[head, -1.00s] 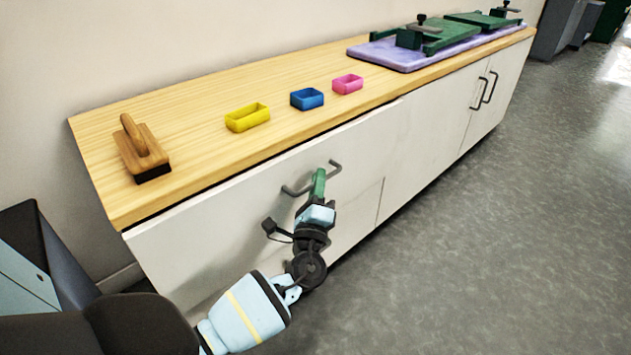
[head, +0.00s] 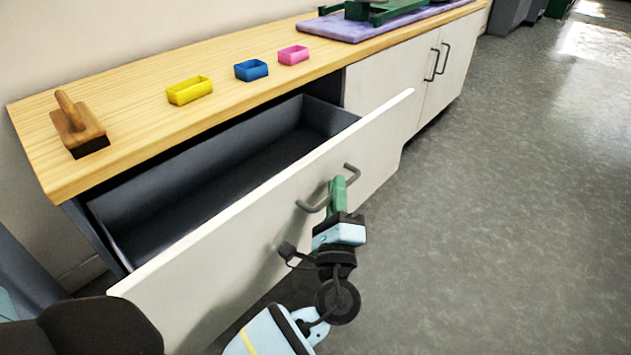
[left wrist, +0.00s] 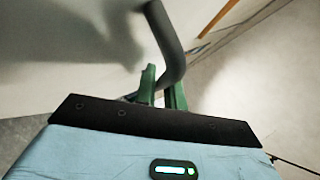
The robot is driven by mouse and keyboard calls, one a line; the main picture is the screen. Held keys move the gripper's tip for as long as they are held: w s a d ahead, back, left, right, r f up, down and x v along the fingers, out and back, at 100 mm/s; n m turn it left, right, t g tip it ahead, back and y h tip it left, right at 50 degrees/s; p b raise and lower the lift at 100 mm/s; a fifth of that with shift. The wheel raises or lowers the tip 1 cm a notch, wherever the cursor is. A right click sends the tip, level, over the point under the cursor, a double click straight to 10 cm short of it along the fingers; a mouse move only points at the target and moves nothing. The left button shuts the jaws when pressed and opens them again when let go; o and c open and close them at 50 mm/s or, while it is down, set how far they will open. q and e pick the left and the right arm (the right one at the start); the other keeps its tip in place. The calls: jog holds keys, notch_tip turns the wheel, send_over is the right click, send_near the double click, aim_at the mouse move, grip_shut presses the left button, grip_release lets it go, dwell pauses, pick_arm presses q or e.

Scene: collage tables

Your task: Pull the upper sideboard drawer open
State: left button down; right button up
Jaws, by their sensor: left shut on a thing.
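The upper sideboard drawer (head: 250,222) stands well out from the sideboard in the head view, with a white front and a dark grey inside that looks empty. Its grey bar handle (head: 352,174) is on the front. My left gripper (head: 338,190) has green fingers and is shut on the handle. The left wrist view also shows the handle (left wrist: 165,42) between the green fingers (left wrist: 162,88). My right gripper is not in view.
On the wooden sideboard top (head: 235,50) are a wooden block with a handle (head: 78,128), a yellow tray (head: 189,91), a blue tray (head: 251,70) and a pink tray (head: 293,55). Green equipment (head: 375,10) rests on a purple mat (head: 340,27). Grey floor (head: 500,220) is clear at right.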

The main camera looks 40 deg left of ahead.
pick_arm(q)
jog(key=shift+s+d+f, duration=0.1)
jog(key=shift+d, duration=1.1)
jog(key=c, duration=1.8)
grip_release()
jog(key=shift+o, duration=0.2)
jog(key=v, duration=0.7)
jog(key=shift+s+d+p, duration=0.2)
jog(key=shift+s+p, duration=0.15)
jog(key=shift+p, duration=0.05)
jog(key=shift+f, duration=0.1)
